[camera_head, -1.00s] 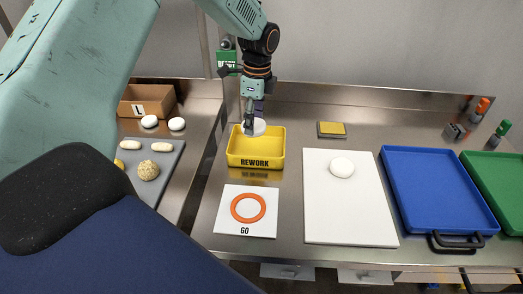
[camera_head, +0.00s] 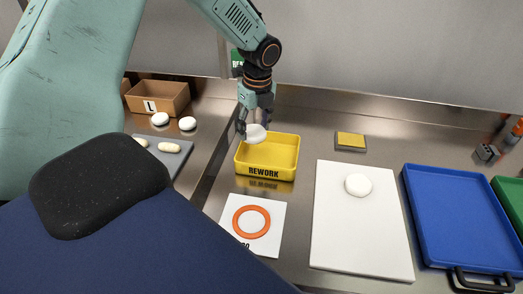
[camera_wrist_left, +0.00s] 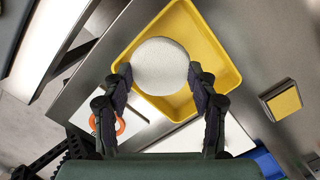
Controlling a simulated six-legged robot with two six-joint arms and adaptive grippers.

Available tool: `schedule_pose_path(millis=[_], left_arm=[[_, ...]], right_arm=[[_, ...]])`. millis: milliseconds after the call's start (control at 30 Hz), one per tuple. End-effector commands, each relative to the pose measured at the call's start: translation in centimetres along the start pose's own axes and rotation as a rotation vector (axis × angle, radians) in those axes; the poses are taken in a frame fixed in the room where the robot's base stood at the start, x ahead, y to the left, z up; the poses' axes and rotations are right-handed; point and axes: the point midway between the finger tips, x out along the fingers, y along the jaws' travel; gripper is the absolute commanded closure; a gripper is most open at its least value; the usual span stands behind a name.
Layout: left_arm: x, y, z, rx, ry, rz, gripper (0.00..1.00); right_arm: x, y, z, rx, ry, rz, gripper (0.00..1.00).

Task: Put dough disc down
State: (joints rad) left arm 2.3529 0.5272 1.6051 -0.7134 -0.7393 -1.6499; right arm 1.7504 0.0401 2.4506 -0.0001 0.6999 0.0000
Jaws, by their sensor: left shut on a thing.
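My left gripper (camera_head: 247,122) is shut on a white dough disc (camera_head: 256,134), above the yellow REWORK tray (camera_head: 266,172). In the left wrist view the disc (camera_wrist_left: 160,66) sits between the two dark fingers and hides part of the tray (camera_wrist_left: 222,45) beneath it. The disc looks held above the tray floor, though the exact gap is hard to tell. Another white dough disc (camera_head: 358,185) lies on the white board (camera_head: 360,240). My right gripper is not in view.
A GO card with an orange ring (camera_head: 251,222) lies in front of the tray. A yellow-topped block (camera_head: 350,141) sits behind the board. A blue tray (camera_head: 460,220) is at the right. A cardboard box (camera_head: 158,97) and dough pieces (camera_head: 174,121) are at the left.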

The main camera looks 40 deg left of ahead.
Motion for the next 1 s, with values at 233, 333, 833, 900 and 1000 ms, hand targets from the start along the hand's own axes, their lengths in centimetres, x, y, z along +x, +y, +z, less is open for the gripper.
schedule_pose_path(millis=[233,333,833,900,1000], left_arm=[[3.3,0.0,-0.4,-0.001,-0.001,0.001,0.71],[3.9,-0.1,-0.5,-0.002,-0.001,0.000,0.71],[7.1,-0.5,-0.8,-0.003,-0.001,-0.001,0.72],[7.2,-0.4,-0.8,-0.003,-0.001,0.000,0.72],[7.3,-0.4,-0.8,-0.003,-0.001,-0.001,0.39]], right_arm=[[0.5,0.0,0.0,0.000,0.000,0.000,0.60],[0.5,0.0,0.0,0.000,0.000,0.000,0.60],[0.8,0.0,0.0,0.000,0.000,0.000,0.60],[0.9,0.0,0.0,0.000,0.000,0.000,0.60],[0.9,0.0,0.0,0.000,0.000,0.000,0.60]])
